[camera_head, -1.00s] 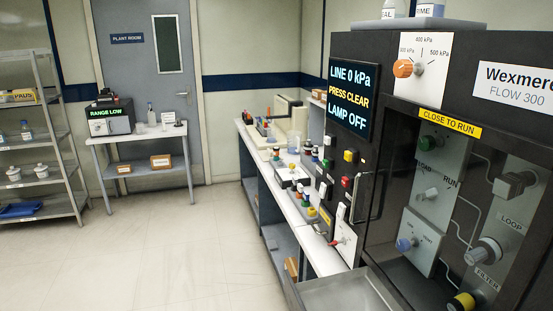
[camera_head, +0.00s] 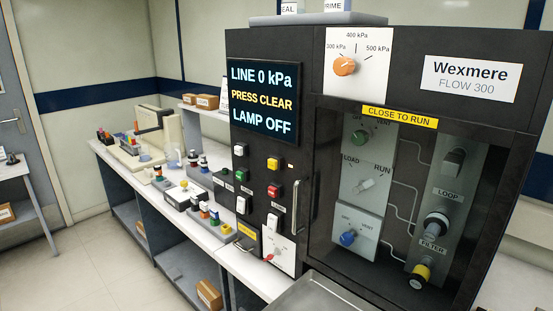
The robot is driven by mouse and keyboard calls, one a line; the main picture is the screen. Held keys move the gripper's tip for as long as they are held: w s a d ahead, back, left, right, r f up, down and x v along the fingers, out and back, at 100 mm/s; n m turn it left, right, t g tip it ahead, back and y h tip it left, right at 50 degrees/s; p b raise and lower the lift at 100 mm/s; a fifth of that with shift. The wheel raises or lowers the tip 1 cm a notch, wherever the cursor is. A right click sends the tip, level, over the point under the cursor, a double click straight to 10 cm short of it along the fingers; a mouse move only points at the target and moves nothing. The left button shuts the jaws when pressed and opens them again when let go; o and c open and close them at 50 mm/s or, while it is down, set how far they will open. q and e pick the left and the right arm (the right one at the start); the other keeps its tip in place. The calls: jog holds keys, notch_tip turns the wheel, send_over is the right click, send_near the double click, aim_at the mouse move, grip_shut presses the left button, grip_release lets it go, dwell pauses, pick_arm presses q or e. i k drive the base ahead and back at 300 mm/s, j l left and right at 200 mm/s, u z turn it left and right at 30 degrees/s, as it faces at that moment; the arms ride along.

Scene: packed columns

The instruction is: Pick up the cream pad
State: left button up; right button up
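I cannot make out a cream pad in the head view. Neither of my grippers shows in it. The black Wexmere machine (camera_head: 300,60) fills the right side. Its display (camera_head: 262,102) reads LINE 0 kPa, PRESS CLEAR, LAMP OFF. An orange knob (camera_head: 345,66) sits on a white dial plate at its top. Behind its clear front are a green knob (camera_head: 360,137), a blue knob (camera_head: 348,238) and a yellow-ended filter fitting (camera_head: 421,272).
A bench (camera_head: 130,165) with small bottles, racks and a cream-coloured device (camera_head: 160,136) runs left of the machine. A metal tray (camera_head: 325,296) juts out at the machine's front. Open floor (camera_head: 90,270) lies at lower left. A small table (camera_head: 20,168) stands at the left edge.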

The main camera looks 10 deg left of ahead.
aim_at(146, 175)
jog(key=i+j, duration=0.15)
jog(key=j, duration=0.25)
jog(key=i+j, duration=0.1)
jog(key=j, duration=0.3)
jog(key=i+j, duration=0.15)
jog(key=j, duration=0.25)
jog(key=i+j, duration=0.1)
jog(key=j, duration=0.3)
jog(key=i+j, duration=0.15)
jog(key=j, duration=0.25)
jog(key=i+j, duration=0.35)
jog(key=j, duration=0.15)
jog(key=i+j, duration=0.4)
jog(key=i+j+z, duration=0.1)
jog(key=i+j, duration=0.25)
jog(key=j, duration=0.25)
jog(key=i+j, duration=0.5)
jog(key=i, duration=0.15)
